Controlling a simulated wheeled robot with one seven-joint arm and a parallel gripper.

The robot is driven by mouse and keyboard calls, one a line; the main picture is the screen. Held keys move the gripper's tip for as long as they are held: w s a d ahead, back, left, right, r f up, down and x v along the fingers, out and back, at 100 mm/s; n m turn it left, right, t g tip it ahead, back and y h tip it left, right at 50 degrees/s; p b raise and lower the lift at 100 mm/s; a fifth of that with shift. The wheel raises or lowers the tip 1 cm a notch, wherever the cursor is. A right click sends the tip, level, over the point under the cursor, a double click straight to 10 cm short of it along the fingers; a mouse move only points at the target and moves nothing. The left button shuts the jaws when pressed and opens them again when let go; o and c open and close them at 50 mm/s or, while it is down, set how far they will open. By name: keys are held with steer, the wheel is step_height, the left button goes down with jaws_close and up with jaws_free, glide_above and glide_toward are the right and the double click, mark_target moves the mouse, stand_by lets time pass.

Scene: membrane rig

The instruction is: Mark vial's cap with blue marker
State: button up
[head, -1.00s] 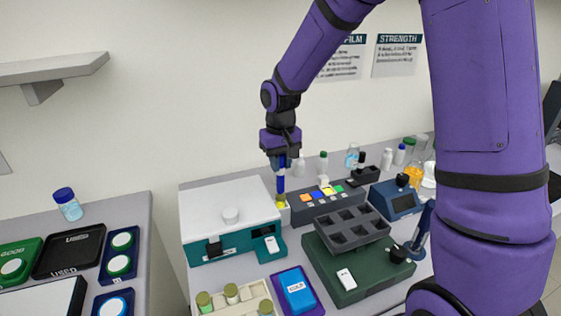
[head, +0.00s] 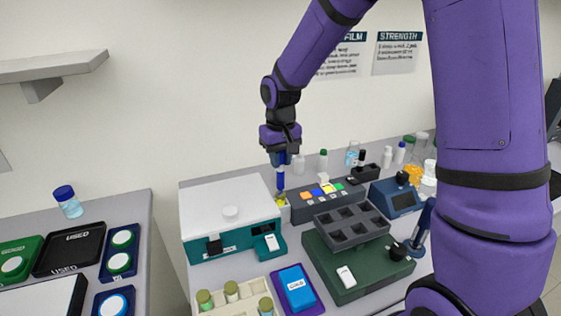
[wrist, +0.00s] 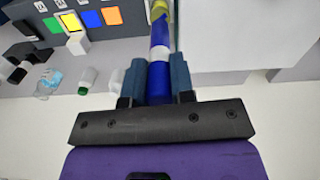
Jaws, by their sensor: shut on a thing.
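My gripper (head: 281,158) is shut on a blue marker (head: 281,181), held upright with its tip down. The marker also shows in the wrist view (wrist: 160,35), between the two blue fingers, with a white band around it. Just below the tip is a yellow-topped vial (head: 281,202), standing between the white-topped teal machine and the grey panel with coloured squares. Its yellow top is at the upper edge of the wrist view (wrist: 158,8). I cannot tell whether the tip touches the cap, and any mark on it is too small to see.
The white-topped teal machine (head: 228,205) is close on the left. The coloured-square panel (head: 325,199) is close on the right. A dark compartment tray (head: 350,228) and a vial rack (head: 238,306) are nearer. Several bottles stand behind.

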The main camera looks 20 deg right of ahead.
steer(key=shift+r, duration=3)
